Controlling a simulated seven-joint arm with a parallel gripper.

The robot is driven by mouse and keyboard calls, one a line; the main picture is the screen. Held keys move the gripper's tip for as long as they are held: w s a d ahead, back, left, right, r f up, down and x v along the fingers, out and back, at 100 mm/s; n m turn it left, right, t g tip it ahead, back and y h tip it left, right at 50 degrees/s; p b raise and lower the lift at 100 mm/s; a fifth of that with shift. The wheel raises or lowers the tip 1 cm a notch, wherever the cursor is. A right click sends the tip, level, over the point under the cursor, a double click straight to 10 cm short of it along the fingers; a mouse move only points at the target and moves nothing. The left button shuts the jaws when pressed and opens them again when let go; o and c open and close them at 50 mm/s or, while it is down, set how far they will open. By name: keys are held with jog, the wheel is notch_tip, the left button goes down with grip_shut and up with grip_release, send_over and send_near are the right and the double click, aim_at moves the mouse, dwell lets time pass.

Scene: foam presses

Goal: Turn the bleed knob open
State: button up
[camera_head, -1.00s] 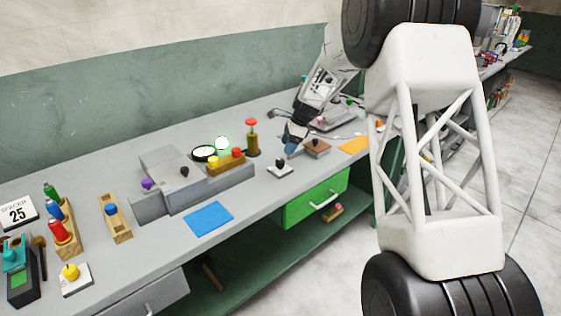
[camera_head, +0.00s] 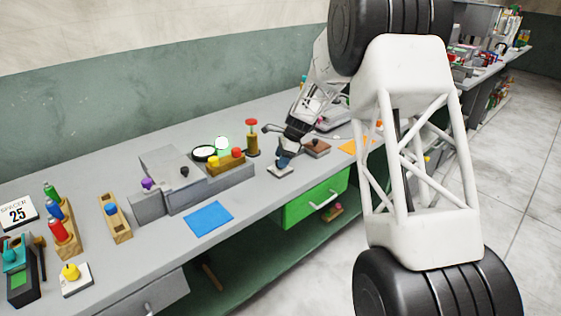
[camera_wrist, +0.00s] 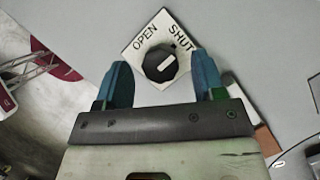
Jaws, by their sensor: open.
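The bleed knob (camera_wrist: 160,64) is round and black with a white bar on top. It sits on a white plate (camera_wrist: 136,50) marked OPEN and SHUT. The bar slants up to the right, toward the SHUT side. In the head view the plate (camera_head: 280,172) lies on the bench, and my gripper hides the knob. My gripper (camera_wrist: 162,74) is open, with blue fingertips to the left and right of the knob and a gap on both sides. It is empty. In the head view my gripper (camera_head: 284,160) is just above the plate.
A grey press (camera_head: 180,185) with yellow and red buttons stands left of the plate. A brass post with a red top (camera_head: 252,138) stands behind. A brown block (camera_head: 316,148) is close on the right. A blue mat (camera_head: 208,219) lies at front left. The green drawer (camera_head: 315,199) is below.

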jog(key=shift+a+f, duration=0.25)
jog(key=shift+f, duration=0.45)
jog(key=c, duration=0.9)
